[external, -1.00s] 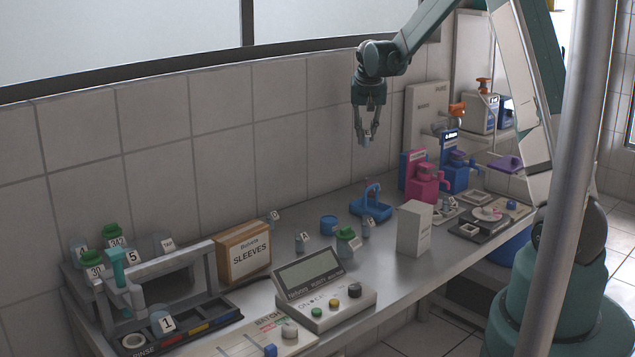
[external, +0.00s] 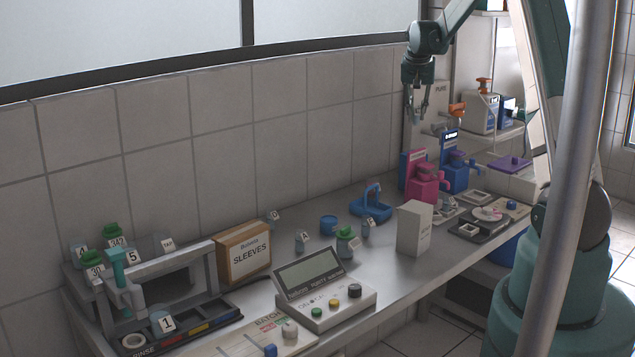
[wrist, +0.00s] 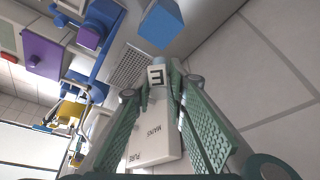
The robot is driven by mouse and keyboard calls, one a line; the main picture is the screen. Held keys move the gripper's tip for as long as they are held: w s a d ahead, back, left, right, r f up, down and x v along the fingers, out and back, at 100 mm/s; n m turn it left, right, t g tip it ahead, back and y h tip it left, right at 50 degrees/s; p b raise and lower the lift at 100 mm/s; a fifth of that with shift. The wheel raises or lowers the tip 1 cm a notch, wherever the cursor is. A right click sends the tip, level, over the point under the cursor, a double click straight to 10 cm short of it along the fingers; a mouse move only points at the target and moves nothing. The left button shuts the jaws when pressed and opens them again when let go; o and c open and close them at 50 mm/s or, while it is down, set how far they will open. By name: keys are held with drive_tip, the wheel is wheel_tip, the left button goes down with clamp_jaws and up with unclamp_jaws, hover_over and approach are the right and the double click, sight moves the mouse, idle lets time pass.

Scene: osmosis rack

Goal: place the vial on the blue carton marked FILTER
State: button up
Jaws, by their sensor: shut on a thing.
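My gripper (external: 415,112) is high at the back of the bench, pointing down in front of a pale wall panel. Its fingers are shut on a small vial with a white tag bearing a dark character (wrist: 156,76). In the external view the vial is tiny and mostly covered by the fingertips.
The pale PURE MAINS panel (wrist: 152,143) is close to the gripper. Pink (external: 424,182) and blue (external: 453,176) dispensers stand below. A white box (external: 414,228) stands on the bench.

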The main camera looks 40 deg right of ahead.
drive_tip(key=shift+f, duration=3.15)
drive_tip(key=shift+f+p, duration=0.4)
drive_tip(key=shift+f, duration=1.45)
drive_tip(key=shift+f, duration=0.2)
drive_tip(key=o, duration=0.7)
drive_tip(key=shift+r, duration=0.25)
